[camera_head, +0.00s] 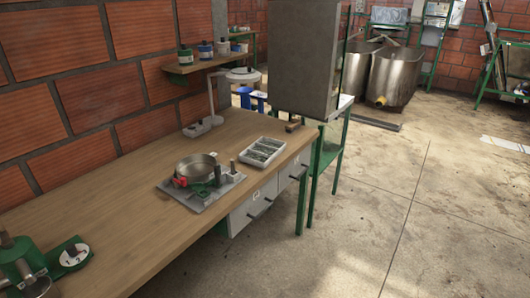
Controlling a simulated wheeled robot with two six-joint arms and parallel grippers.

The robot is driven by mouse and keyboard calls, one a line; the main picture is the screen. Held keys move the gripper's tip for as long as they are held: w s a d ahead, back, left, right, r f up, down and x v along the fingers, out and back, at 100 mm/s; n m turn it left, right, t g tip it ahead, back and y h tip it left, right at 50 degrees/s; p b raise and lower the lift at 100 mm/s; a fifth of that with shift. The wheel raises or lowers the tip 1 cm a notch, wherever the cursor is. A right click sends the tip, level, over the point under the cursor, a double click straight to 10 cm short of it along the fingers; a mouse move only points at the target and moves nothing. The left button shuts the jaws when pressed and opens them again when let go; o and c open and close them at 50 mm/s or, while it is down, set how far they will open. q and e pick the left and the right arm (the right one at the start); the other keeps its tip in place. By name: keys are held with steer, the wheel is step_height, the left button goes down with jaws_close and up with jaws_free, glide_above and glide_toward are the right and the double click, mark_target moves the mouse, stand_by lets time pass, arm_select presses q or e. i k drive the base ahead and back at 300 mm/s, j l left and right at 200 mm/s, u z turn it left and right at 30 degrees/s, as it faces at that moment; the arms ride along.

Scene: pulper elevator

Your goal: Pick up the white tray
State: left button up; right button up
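The white tray (241,156) is a shallow rectangular box on the wooden workbench (130,205), near its right end. It holds dark grey-green contents that are too small to make out. It lies flat, close to the bench's front edge, above the drawers. Neither of my grippers shows in the view.
A metal pan on a grey base (200,190) stands just left of the tray. A white lamp (243,76) and a small grey dish (197,129) are behind. A grey cabinet (305,55) rises behind and right of the tray. A green device with a dial (70,255) sits front left. Open floor lies right.

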mark_target(263, 151)
steer(key=i+l+u, duration=0.1)
steer(key=u, duration=0.3)
steer(key=i+l+u, duration=0.1)
steer(key=u, duration=0.3)
steer(key=i+l+u, duration=0.15)
steer(key=u, duration=0.25)
